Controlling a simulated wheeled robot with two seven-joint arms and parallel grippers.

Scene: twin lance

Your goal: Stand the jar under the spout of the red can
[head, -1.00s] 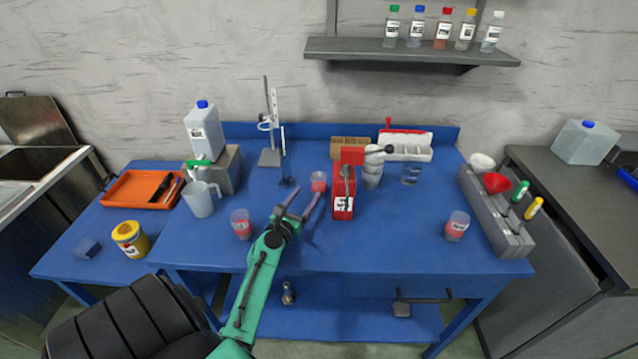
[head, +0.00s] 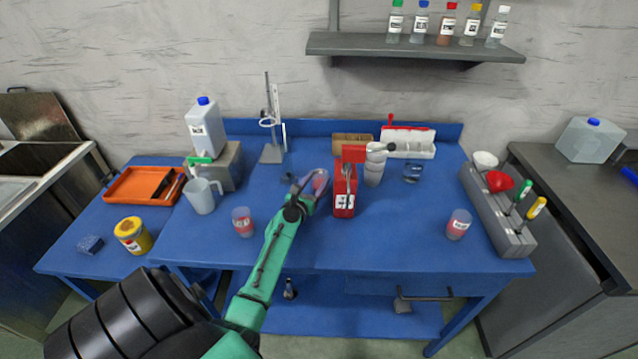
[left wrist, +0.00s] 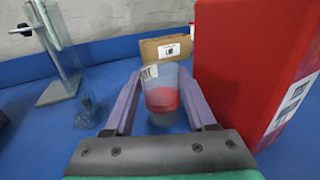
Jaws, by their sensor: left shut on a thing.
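The red can (head: 344,197) stands in the middle of the table; its red top reaches right to a grey piece (head: 376,148). It fills the right side of the left wrist view (left wrist: 245,65). A clear jar with red contents (left wrist: 162,97) stands on the table just left of the can. My left gripper (head: 308,184) is shut on this jar, its purple fingers on both sides in the left wrist view (left wrist: 155,103). In the head view the arm and fingers partly hide the jar. My right gripper is not in view.
Similar jars stand at the front left (head: 242,222) and right (head: 458,224). A grey-white cylinder (head: 374,173) and a clear glass (head: 411,173) stand right of the can. A cardboard box (head: 352,140) and a lab stand (head: 271,154) are behind. The front middle of the table is clear.

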